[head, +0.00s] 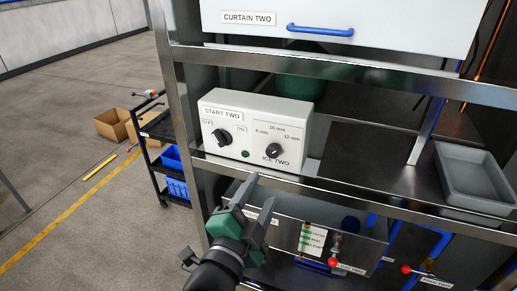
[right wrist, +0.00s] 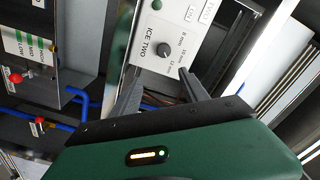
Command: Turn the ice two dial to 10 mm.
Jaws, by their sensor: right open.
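The ice two dial (head: 273,150) is a small black knob on the right half of a white control box (head: 210,165). The marks 8 mm, 10 mm and 12 mm stand above it; its pointer is too small to read surely. The dial also shows in the right wrist view (right wrist: 164,48), beyond the fingertips. My right gripper (head: 261,188) is open and empty, in front of and below the box, apart from the dial. In the right wrist view its fingers (right wrist: 159,74) are spread with the dial roughly between their lines. My left gripper is not in view.
The start two knob (head: 222,137) and a green light or button (head: 245,154) share the box. A metal shelf edge runs below it. A grey tray (head: 475,178) stands right. Red knobs (head: 332,262) and blue pipes lie below. Curtain two's panel (head: 345,20) is above.

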